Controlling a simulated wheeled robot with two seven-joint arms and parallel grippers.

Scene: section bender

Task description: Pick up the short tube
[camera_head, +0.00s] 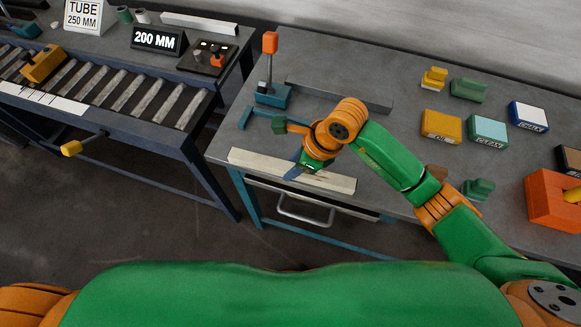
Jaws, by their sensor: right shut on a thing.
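A pale, straight square-section bar (255,161), which appears to be the short tube, lies along the front edge of the grey bench, above a drawer. My right gripper (303,170) reaches down onto its middle and is shut on it. The gripper and wrist hide part of the bar, and I cannot tell whether it is clear of the bench top. A darker grey bar (355,98) lies farther back, behind my right wrist. My left gripper is not in view.
A teal lever tool with an orange handle (270,43) stands at the back left of the bench (420,70). Yellow, teal and blue boxes (441,126) and an orange toolbox (550,203) are on the right. A roller conveyor (125,90) and "200 MM" sign (157,40) are left.

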